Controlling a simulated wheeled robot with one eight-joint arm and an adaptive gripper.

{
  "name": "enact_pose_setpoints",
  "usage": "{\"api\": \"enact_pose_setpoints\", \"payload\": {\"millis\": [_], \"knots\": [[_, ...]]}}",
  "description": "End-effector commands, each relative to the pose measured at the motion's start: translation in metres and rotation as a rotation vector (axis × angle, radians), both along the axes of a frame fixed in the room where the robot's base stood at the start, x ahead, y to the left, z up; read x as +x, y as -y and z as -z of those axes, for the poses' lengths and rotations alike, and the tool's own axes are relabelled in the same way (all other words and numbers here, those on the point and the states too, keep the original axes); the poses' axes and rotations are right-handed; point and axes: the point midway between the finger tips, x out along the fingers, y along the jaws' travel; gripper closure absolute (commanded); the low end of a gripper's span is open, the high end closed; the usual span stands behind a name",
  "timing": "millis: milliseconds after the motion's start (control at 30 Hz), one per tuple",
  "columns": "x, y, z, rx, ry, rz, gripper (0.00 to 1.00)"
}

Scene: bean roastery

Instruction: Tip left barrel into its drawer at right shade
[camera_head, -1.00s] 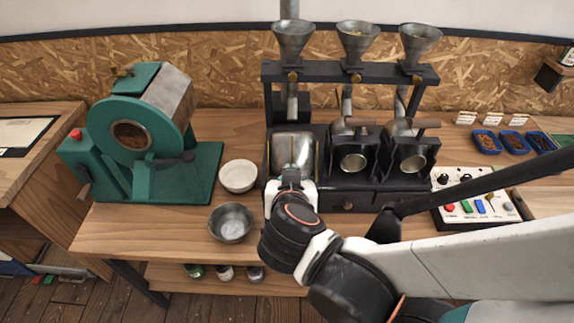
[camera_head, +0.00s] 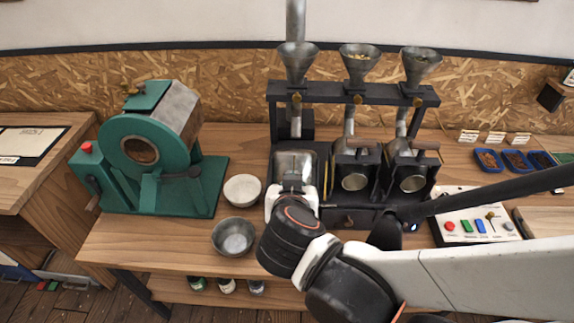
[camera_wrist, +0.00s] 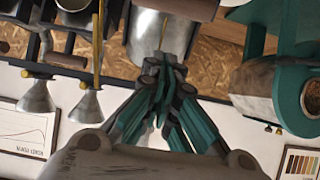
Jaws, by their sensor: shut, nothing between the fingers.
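The left barrel (camera_head: 295,163) is a shiny metal cylinder in the black roaster stand, below the left funnel (camera_head: 297,62). Its round front end does not show, unlike those of the middle barrel (camera_head: 355,181) and right barrel (camera_head: 412,182). My gripper (camera_head: 293,186) is in front of the left barrel, fingers pointing at it. In the wrist view my gripper (camera_wrist: 162,88) has its green-grey fingers together with nothing between them, and the barrel (camera_wrist: 146,40) is just beyond the tips. Contact cannot be told. The left drawer is hidden behind my arm; a neighbouring drawer (camera_head: 348,218) is shut.
A green drum roaster (camera_head: 140,165) stands left. A white bowl (camera_head: 242,190) and a metal bowl (camera_head: 233,237) stand near my gripper. Blue bean trays (camera_head: 488,160) lie right, behind the control panel (camera_head: 472,227). My arm crosses the bench's right front.

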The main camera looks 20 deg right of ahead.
Motion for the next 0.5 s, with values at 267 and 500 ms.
{"api": "enact_pose_setpoints", "payload": {"millis": [267, 500], "knots": [[-0.032, -0.012, -0.02, -0.001, 0.0, -0.006, 1.0], [-0.054, -0.018, -0.03, -0.001, 0.0, -0.003, 1.0]]}}
